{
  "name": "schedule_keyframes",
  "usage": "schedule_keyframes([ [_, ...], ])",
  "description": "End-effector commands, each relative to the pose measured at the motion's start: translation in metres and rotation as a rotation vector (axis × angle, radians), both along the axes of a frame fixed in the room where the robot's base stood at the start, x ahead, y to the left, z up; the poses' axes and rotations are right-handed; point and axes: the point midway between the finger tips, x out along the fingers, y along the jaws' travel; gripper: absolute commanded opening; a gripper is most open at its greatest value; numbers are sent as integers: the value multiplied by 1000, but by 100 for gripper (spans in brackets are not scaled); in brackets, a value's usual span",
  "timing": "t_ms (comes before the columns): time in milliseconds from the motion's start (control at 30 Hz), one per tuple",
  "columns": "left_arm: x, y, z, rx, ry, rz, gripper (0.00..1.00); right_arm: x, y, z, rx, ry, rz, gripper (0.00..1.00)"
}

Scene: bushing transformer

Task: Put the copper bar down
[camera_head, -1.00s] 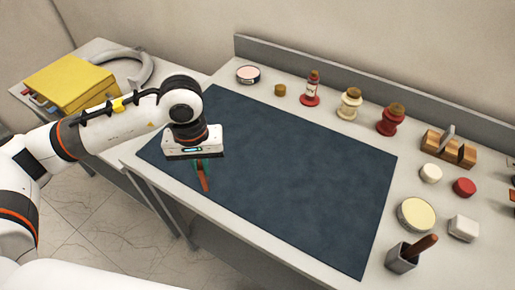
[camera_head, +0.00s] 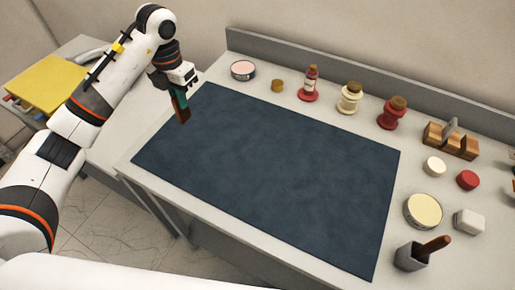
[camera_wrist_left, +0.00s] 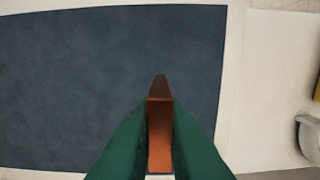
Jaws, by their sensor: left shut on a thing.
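The copper bar (camera_head: 182,110) is held in my left gripper (camera_head: 180,99), above the left back part of the table near the dark mat's left edge. In the left wrist view the copper bar (camera_wrist_left: 160,130) stands between the two green fingers (camera_wrist_left: 160,150), which are shut on it. The bar looks raised above the surface, with its free end pointing away from the fingers. The dark blue mat (camera_head: 270,170) lies flat and bare on the table. My right gripper is not in view.
A pink-topped tin (camera_head: 243,70), a small brown cap (camera_head: 277,86) and several bushings line the back edge. A wooden rack (camera_head: 450,140), a cream tin (camera_head: 423,210) and a grey cup (camera_head: 410,256) stand at the right. A yellow box (camera_head: 45,85) is at the far left.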

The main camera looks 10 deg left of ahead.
Motion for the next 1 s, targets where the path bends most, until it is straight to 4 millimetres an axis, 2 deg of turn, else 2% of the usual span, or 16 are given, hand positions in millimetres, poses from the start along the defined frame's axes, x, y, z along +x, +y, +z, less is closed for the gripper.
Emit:
schedule_keyframes([
  [167,0,0,-3,-1,1,19,0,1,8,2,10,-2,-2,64],
  [500,0,0,-56,-1,3,15,0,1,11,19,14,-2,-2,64],
  [667,0,0,-67,-2,2,15,0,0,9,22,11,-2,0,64],
  [900,0,0,-97,-2,2,15,0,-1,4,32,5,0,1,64],
  [1000,0,0,-100,-1,-2,14,0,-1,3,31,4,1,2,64],
])
